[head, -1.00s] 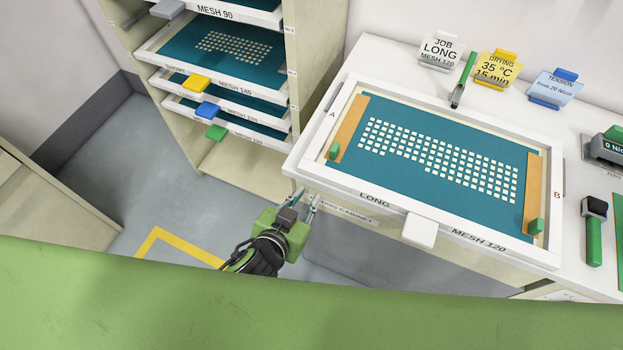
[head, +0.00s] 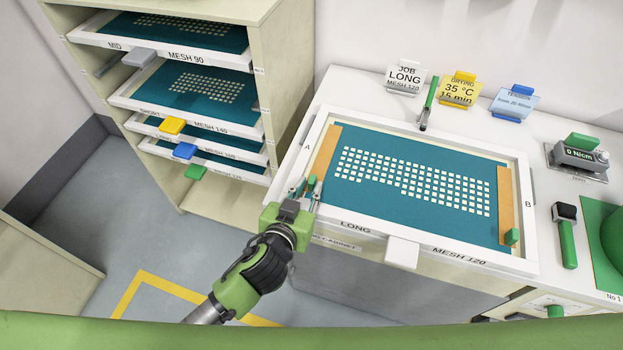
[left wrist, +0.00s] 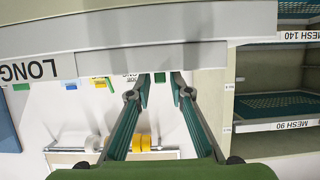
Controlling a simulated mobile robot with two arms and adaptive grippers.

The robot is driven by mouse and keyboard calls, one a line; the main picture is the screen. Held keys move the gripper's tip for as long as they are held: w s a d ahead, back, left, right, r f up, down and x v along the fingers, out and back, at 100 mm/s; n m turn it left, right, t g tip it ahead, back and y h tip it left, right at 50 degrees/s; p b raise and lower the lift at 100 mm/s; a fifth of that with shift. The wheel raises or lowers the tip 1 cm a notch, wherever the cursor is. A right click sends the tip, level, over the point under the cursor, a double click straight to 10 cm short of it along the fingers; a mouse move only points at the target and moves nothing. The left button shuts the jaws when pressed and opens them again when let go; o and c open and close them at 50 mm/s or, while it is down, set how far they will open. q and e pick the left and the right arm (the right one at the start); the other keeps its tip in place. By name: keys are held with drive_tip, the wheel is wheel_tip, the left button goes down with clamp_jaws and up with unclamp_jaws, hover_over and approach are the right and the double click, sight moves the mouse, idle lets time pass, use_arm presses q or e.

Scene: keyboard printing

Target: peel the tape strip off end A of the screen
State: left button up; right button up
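The screen, a white frame (head: 445,247) with teal mesh, lies on the bench top. The orange tape strip at end A (head: 325,149) lies along its left side, with a green tab (head: 312,182) at the strip's near end. My left gripper (head: 305,190) is at the frame's near left corner, its fingers spread close around or just above the tab; contact cannot be told. In the left wrist view the open fingers (left wrist: 161,80) reach up to the white frame edge (left wrist: 150,40), with nothing clearly held between them. My right gripper is not in view.
A second orange strip (head: 505,205) is at end B. A rack of screens (head: 215,125) stands left of the bench. Cards stand behind the screen, with a green pen (head: 429,103) nearby. A green-handled tool (head: 566,235) and a meter (head: 580,155) lie right.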

sight(312, 180)
use_arm(q)
drive_tip(key=shift+x, duration=1.65)
clamp_jaws()
drive_tip(key=shift+r+p, duration=0.15)
drive_tip(key=shift+p, duration=0.15)
drive_tip(key=shift+r+p, duration=1.5)
drive_tip(key=shift+r, duration=0.15)
